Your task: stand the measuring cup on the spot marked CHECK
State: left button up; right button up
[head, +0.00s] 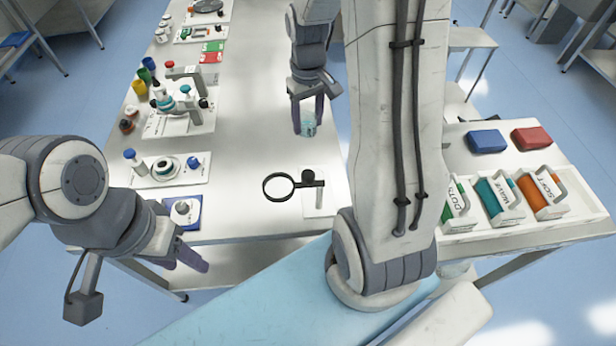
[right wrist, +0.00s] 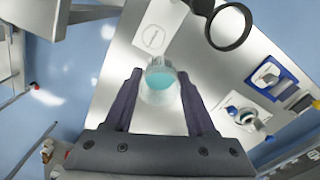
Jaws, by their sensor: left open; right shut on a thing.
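The measuring cup (head: 309,128) is a small clear vessel with teal contents. My right gripper (head: 308,112) is shut on it, over the far middle of the white table. In the right wrist view the cup (right wrist: 161,80) sits between the two dark fingers (right wrist: 160,108) and looks roughly upright. I cannot tell whether its base touches the table. No CHECK lettering is readable in either view. A white plate with a faint outline (right wrist: 152,39) lies beyond the cup in the right wrist view. My left gripper (head: 186,258) is open and empty near the table's front left edge.
A black magnifier ring (head: 279,187) on a stand juts out near the table's front. Several instruments, including a dial plate (head: 168,170) and a blue-based device (head: 182,211), line the left side. The table's middle strip is clear.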

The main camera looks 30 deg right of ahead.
jog(key=d+f+b, duration=0.1)
jog(key=d+f, duration=0.1)
jog(key=shift+s+f+b, duration=0.3)
jog(key=shift+f+b, duration=0.05)
jog(key=shift+f, duration=0.05)
notch_tip(320, 180, down, 16)
jog(key=b, duration=0.6)
jog(key=shift+a, duration=0.1)
jog(key=shift+f, duration=0.1)
jog(key=o, duration=1.3)
jog(key=shift+o, duration=0.2)
